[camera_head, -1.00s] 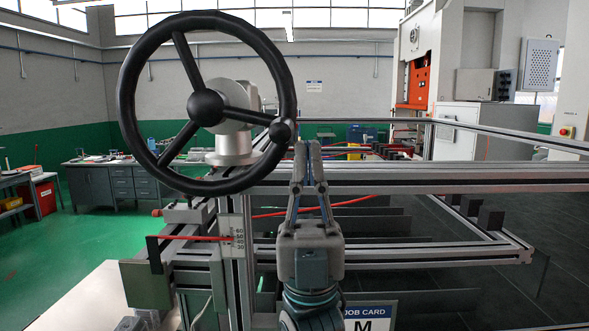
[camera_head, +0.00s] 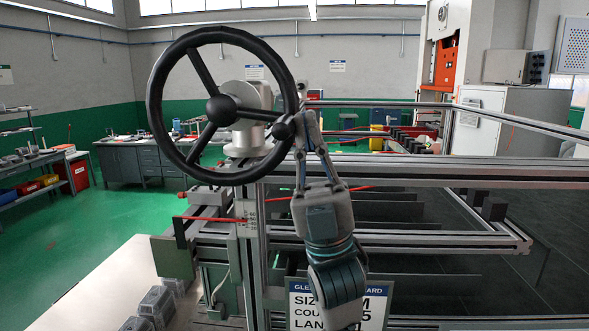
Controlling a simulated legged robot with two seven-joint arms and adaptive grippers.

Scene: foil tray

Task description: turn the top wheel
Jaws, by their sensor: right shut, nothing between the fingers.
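The top wheel (camera_head: 153,105) is a black three-spoke handwheel with a round hub (camera_head: 221,109), on a grey shaft housing at the left of the frame machine. My left gripper is not in view.
Aluminium rails (camera_head: 420,170) of the machine run to the right, behind my right gripper. A scale with a red pointer (camera_head: 208,219) is below the wheel. A job card (camera_head: 375,300) hangs low behind my arm. Grey parts (camera_head: 158,300) lie on the pale table at lower left.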

